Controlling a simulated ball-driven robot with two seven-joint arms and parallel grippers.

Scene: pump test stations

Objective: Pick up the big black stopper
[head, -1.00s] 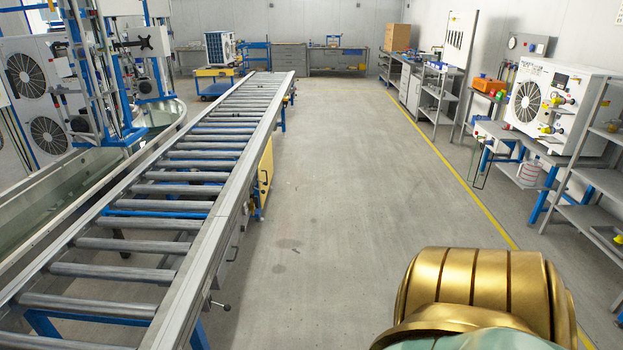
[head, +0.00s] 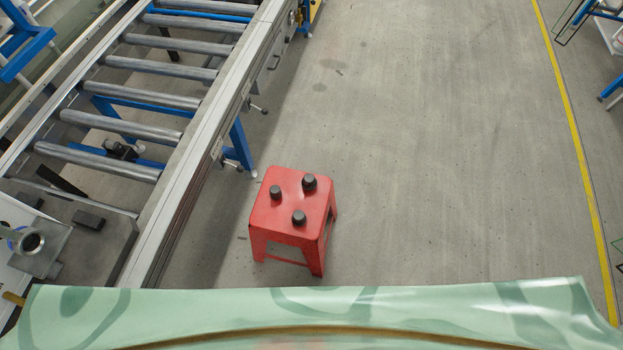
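Three black stoppers stand upright on a red stool below the conveyor's right side in the head view. The stopper at the back right (head: 310,182) looks the largest. Another black stopper (head: 276,192) stands at the back left of the seat, and a third (head: 299,217) stands nearer the front. The three stand apart from each other. The red stool (head: 275,215) has open floor on its right. Neither of my grippers is in view, and nothing touches the stoppers.
A roller conveyor (head: 205,150) with a metal side rail runs along the left, close to the stool. Knobs and a blue leg (head: 241,147) stick out beside it. The grey floor (head: 440,180) to the right is clear up to a yellow line (head: 577,140).

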